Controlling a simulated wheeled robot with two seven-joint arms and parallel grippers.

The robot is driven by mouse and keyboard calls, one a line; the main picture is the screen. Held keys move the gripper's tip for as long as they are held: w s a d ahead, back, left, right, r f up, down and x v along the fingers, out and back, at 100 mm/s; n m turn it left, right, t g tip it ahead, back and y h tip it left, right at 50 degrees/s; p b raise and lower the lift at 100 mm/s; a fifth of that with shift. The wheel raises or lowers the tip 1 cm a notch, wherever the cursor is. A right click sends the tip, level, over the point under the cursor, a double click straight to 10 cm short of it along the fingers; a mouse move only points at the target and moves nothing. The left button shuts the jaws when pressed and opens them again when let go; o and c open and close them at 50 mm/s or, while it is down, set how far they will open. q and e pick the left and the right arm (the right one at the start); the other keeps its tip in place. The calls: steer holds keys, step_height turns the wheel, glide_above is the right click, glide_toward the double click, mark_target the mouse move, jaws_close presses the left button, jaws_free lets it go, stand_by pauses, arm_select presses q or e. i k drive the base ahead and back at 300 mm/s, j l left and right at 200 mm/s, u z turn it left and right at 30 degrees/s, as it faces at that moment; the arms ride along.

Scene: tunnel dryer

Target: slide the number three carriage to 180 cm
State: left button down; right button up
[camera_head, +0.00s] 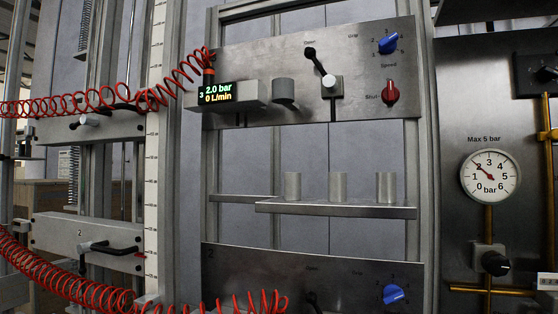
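Neither of my grippers is in view. On the left, a grey carriage plate (58,132) with a dark clamp handle (112,106) sits on vertical rails; no number is legible on it. A display (216,95) marked 3 reads 2.0 bar and 0 L/min on the upper metal panel (300,60), which has a black lever (316,62).
Red coiled hoses (75,105) cross in front of the carriages and scale. A blue knob (387,43) and red knob (389,91) are on the upper panel. A shelf (335,210) bears several grey cylinders. A pressure gauge (490,175) stands at right.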

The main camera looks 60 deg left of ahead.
mark_target(126, 123)
steer(key=u, duration=3.2)
